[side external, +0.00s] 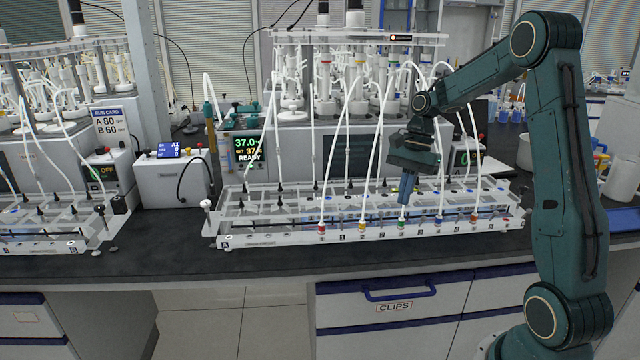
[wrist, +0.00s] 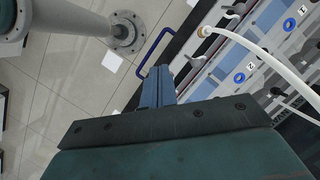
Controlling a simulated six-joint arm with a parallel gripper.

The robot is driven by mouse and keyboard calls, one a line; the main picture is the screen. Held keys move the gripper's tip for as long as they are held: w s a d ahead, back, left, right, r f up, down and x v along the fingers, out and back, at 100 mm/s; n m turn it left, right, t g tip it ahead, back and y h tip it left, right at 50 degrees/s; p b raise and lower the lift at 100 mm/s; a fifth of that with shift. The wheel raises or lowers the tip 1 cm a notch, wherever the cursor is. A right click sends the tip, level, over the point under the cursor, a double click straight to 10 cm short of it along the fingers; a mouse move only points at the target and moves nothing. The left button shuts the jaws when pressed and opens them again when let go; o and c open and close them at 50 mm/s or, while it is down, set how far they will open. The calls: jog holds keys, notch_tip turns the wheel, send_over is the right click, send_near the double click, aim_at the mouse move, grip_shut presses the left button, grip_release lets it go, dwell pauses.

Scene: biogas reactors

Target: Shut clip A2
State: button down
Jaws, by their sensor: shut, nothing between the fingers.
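The long clear rack A (side external: 270,238) lies along the bench front, with an "A" at its left end and a row of coloured tube fittings, including red (side external: 322,228), yellow (side external: 362,227) and green (side external: 401,225). Clip A2 and its state cannot be made out in the side view. My gripper (side external: 404,200) points down above the rack near the green fitting, fingers together and empty. In the wrist view its closed blue fingers (wrist: 158,72) are left of the rack edge.
White tubes (side external: 376,150) rise from the rack to the glassware behind, close around my gripper. A second rack (side external: 45,240) stands at left. The dark bench front (side external: 300,262) is clear. A drawer marked CLIPS (side external: 394,306) is below.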

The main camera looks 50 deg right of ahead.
jog(key=w+d+r, duration=0.2)
jog(key=d+r, duration=0.2)
jog(key=r, duration=0.3)
jog(key=shift+d+r, duration=0.2)
jog(key=shift+d, duration=0.15)
jog(key=shift+d+r, duration=0.1)
jog(key=shift+r, duration=0.05)
dwell(0.6)
